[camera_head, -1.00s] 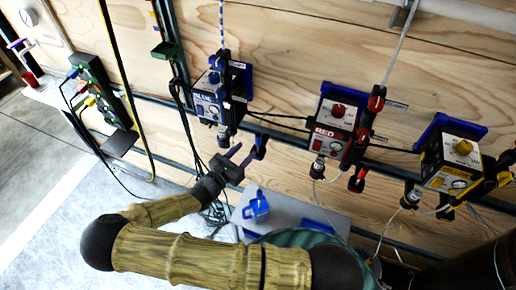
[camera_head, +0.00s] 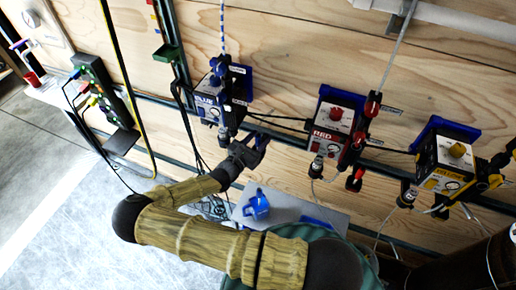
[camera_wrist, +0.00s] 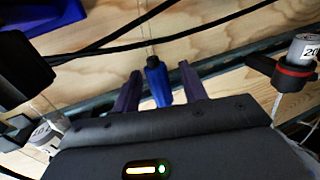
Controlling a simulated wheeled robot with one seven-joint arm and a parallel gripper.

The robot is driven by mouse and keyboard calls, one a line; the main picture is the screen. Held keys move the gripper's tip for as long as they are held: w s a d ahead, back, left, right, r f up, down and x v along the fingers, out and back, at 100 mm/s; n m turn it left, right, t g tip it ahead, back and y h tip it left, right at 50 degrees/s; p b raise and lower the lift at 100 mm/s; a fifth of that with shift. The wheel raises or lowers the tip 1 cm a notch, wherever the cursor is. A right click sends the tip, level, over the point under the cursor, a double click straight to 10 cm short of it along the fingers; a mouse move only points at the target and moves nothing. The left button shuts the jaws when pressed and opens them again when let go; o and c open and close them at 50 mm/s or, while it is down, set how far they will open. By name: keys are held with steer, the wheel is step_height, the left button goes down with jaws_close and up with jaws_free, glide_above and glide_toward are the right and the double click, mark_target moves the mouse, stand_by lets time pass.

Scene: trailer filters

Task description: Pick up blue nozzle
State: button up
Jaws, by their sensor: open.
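The blue nozzle (camera_wrist: 158,88) hangs in the wrist view from a thin line, upright, between the two dark fingers of my gripper (camera_wrist: 159,70). A small gap shows on each side of it, so the fingers are open and not closed on it. In the head view my gripper (camera_head: 250,149) is just below and right of the blue filter unit (camera_head: 212,100). There the nozzle cannot be clearly told apart from the fingers.
A red unit (camera_head: 333,125) and a yellow unit (camera_head: 446,160) hang to the right on the wooden wall. A dark rail and black cables run behind my gripper. A blue jug (camera_head: 257,206) stands on a grey surface (camera_head: 284,212) below.

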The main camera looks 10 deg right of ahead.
stand_by(0.5)
jaws_close()
steer(key=shift+r, duration=0.1)
